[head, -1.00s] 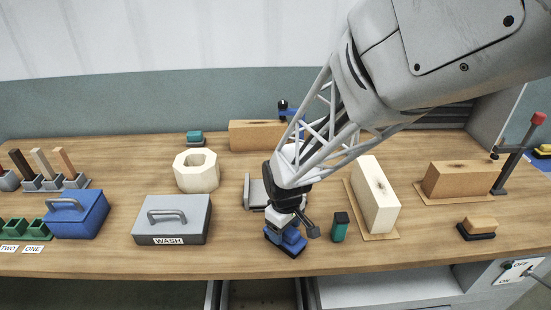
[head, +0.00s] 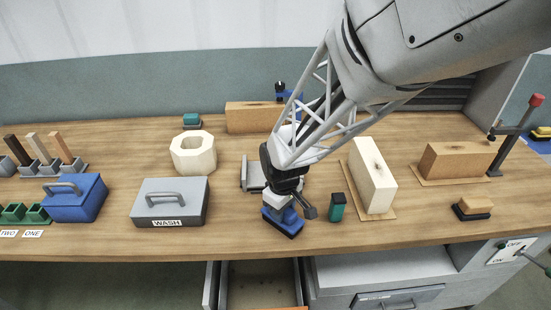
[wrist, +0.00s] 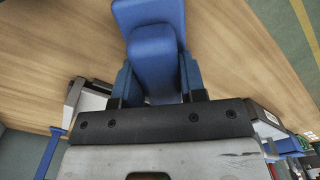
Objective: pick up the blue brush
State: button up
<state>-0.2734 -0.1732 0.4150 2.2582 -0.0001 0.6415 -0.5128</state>
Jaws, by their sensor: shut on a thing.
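The blue brush (head: 284,224) is near the front edge of the table, to the right of the grey WASH box. My gripper (head: 284,205) is above it, pointing down, and is shut on its raised upper part. The brush shows no clear gap from the table top. In the wrist view, the blue brush (wrist: 152,52) lies between the two fingers of my gripper (wrist: 158,82), one along each side. The gripper hides part of the brush in the head view.
A teal-and-black block (head: 337,207) stands close on the right, with a cream block (head: 372,177) beyond it. The grey WASH box (head: 170,201) is on the left. A grey metal piece (head: 252,174) lies behind the gripper. An open drawer (head: 260,283) is below the front edge.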

jog(key=shift+r, duration=0.1)
jog(key=shift+c, duration=0.2)
jog(key=shift+r, duration=0.7)
notch_tip(320, 180, up, 2)
jog(key=shift+r, duration=0.15)
jog(key=s+d+r, duration=0.1)
jog(key=s+d, duration=0.3)
jog(key=s, duration=1.1)
jog(key=shift+s, duration=0.2)
